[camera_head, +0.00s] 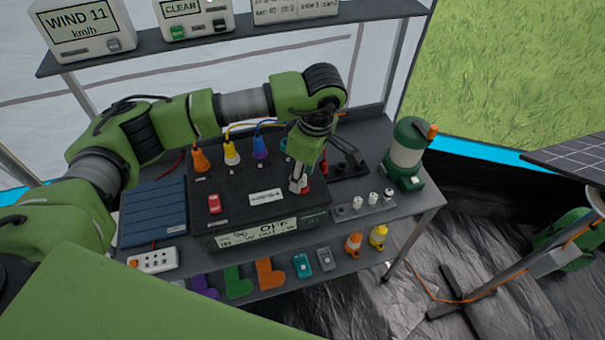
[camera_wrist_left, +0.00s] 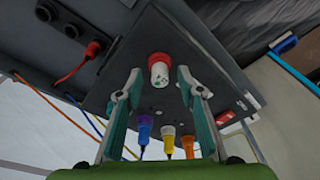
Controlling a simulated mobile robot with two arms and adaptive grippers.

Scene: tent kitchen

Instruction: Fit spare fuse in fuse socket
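The large dark box (camera_head: 255,212) carries a label reading OFF. A white, speckled cylinder with a red end or collar (camera_wrist_left: 159,70), which looks like a fuse in a socket, stands on the box top. My left gripper (camera_head: 297,184) points down at it, and the cylinder mostly hides behind the fingers in the head view. In the left wrist view the fingers (camera_wrist_left: 160,88) are spread on both sides of it, with visible gaps. Several small cylinders, probably fuses, stand in a grey rack right of the box, including a white one (camera_head: 373,198). My right gripper is not in view.
A green-and-white lantern (camera_head: 407,150) stands at the right. A blue slatted panel (camera_head: 153,210) lies left. Coloured blocks and plugs line the lower shelf.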

